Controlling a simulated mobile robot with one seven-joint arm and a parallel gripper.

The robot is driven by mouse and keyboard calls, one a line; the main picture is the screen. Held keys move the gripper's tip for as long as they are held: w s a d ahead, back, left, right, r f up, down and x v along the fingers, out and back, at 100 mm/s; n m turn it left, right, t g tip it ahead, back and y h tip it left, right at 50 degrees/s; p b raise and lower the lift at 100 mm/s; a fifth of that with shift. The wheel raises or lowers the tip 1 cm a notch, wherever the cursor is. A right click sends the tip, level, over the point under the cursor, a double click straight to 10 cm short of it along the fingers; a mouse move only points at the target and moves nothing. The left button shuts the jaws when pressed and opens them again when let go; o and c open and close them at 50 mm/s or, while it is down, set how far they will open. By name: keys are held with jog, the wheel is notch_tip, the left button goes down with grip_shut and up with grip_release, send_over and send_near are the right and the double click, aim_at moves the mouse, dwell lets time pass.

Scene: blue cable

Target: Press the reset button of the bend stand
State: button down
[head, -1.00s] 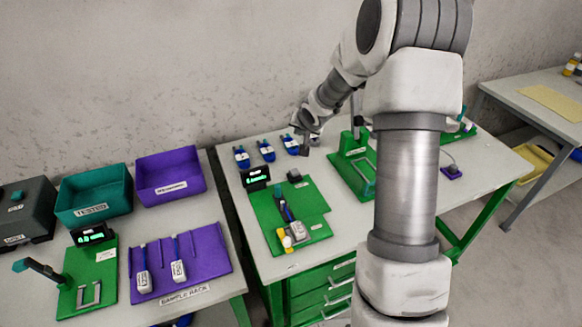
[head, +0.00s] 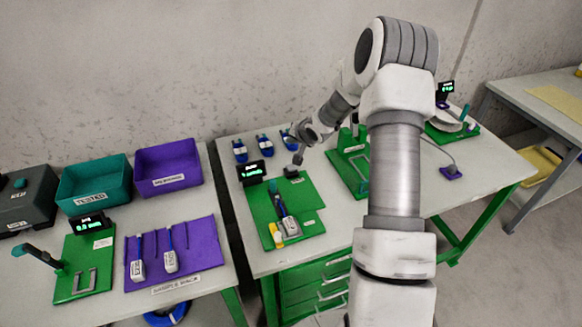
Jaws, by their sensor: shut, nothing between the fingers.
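The green stand (head: 262,209) on the middle bench has a black display (head: 251,172) with green digits at its back left, too small to read. I take it as the bend stand. A small dark block (head: 291,174), seemingly the reset button, sits at its back right edge. A cable with a white label (head: 290,227) and a yellow part lie at its front. My gripper (head: 297,162) is shut and empty, pointing down right over the dark block. I cannot tell whether its tips touch the block.
Several blue cable coils (head: 264,143) lie behind the stand. Another green fixture (head: 349,165) stands just right of my gripper. A purple rack (head: 189,250) and teal bin (head: 95,193) are on the left bench. My arm hides part of the middle bench.

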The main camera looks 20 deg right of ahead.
jog(key=b, duration=0.7)
send_over(292, 169)
notch_tip(292, 169, down, 8)
jog(key=shift+r, duration=0.1)
jog(key=shift+f+b, duration=0.4)
jog(key=shift+f, duration=0.05)
dwell(1.2)
jog(key=shift+f, duration=0.45)
jog(key=shift+f+b, duration=0.55)
dwell(0.8)
jog(key=shift+s+r, duration=0.1)
jog(key=shift+r, duration=0.05)
jog(key=shift+r+p, duration=0.85)
jog(key=shift+p, duration=0.05)
notch_tip(292, 169, up, 5)
jog(key=p, duration=0.4)
